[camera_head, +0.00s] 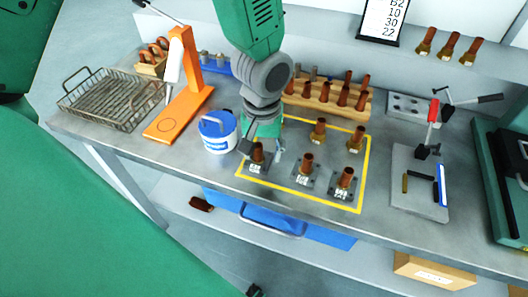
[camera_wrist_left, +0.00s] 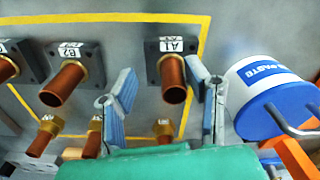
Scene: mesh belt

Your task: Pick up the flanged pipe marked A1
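The flanged pipe marked A1 (camera_wrist_left: 172,78) is a copper tube with a brass collar on a dark square flange. In the head view it is the leftmost of the front row (camera_head: 257,154), beside the paste tub, standing inside the yellow outline. My left gripper (camera_wrist_left: 163,78) is open, with one finger on each side of the A1 pipe in the wrist view. Nothing is held; whether a finger touches the pipe cannot be told. In the head view the left gripper (camera_head: 262,138) partly hides the pipe. My right gripper is not in view.
The flanged pipe B2 (camera_wrist_left: 66,80) stands beside A1, with another flanged pipe (camera_head: 345,182) further right. The white and blue paste tub (camera_head: 218,132) is close on the left. Brass-ended pipes (camera_head: 319,130) stand behind, before a wooden rack (camera_head: 325,101). An orange stand (camera_head: 185,102) is further left.

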